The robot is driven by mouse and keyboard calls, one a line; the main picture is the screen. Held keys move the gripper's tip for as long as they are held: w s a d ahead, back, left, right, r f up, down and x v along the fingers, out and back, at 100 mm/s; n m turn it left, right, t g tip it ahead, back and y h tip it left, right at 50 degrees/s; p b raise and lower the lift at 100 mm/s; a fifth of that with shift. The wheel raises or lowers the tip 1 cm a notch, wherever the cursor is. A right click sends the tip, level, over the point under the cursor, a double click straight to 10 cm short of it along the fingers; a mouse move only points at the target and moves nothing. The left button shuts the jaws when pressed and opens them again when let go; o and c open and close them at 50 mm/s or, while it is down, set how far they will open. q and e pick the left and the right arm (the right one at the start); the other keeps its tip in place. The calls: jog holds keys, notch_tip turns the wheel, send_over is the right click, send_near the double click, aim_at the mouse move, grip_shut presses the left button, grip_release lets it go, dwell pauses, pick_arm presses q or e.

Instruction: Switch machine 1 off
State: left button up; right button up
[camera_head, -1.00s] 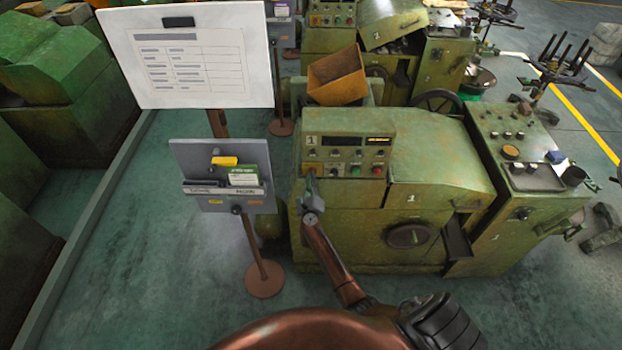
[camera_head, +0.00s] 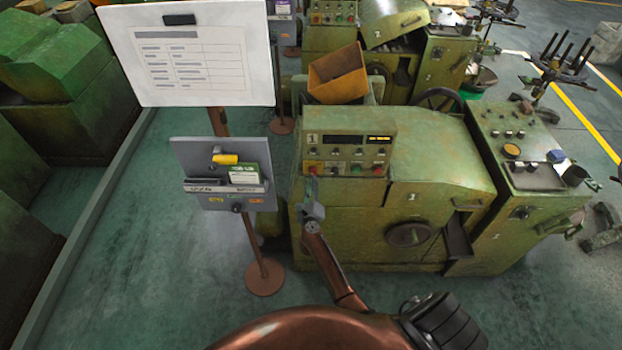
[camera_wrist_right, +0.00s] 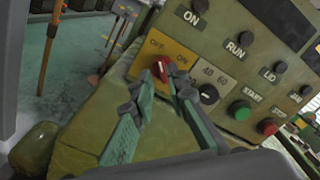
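Machine 1 (camera_head: 440,190) is a green machine with a control panel (camera_head: 347,150) marked 1. In the right wrist view, a red rotary knob (camera_wrist_right: 160,68) sits on a yellow plate (camera_wrist_right: 172,52) labelled OFF on the left and ON on the right. My right gripper (camera_wrist_right: 164,84) is at this plate, its two fingers apart on either side of the red knob. The left fingertip is close to the knob; I cannot tell whether it touches. In the head view, my right gripper (camera_head: 312,184) is at the panel's lower left corner. My left gripper is out of view.
A black knob (camera_wrist_right: 208,93) marked 40 and 60 sits right of the gripper, with a green START button (camera_wrist_right: 239,111) and a red STOP button (camera_wrist_right: 268,126) beyond. A grey card board (camera_head: 222,172) on a stand and a white sign (camera_head: 190,75) are left of the machine.

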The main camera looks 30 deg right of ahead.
jog(key=v, duration=0.8)
jog(key=shift+s+a, duration=0.15)
jog(key=shift+s, duration=0.1)
jog(key=s+a+f+n+g+y+b, duration=0.1)
jog(key=s+a+f+n+y+b, duration=0.4)
jog(key=f, duration=1)
jog(key=s+f+n+g+y+b, duration=0.1)
jog(key=s+f+n+g+b, duration=0.15)
jog(key=s+f+n, duration=1)
jog(key=s+a+f+n+g+y+b, duration=0.1)
jog(key=s+a+f+n+y+b, duration=0.2)
jog(key=f, duration=1.5)
jog(key=s+d+f+n+g+y+b, duration=0.1)
jog(key=s+f+n+g+b, duration=0.55)
jog(key=s+f, duration=1.05)
pick_arm(q)
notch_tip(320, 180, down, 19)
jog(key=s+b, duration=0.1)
jog(key=b, duration=0.1)
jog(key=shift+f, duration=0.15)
pick_arm(e)
jog(key=s+d+f+n+g, duration=0.1)
jog(key=s+d+f+n, duration=0.1)
jog(key=s, duration=0.7)
jog(key=s+d+f+n+g, duration=0.2)
jog(key=s+f+n, duration=0.3)
jog(key=s, duration=0.5)
jog(key=shift+s+d+f+n+h, duration=0.2)
jog(key=shift+s+f+n+h, duration=0.1)
jog(key=shift+n, duration=0.1)
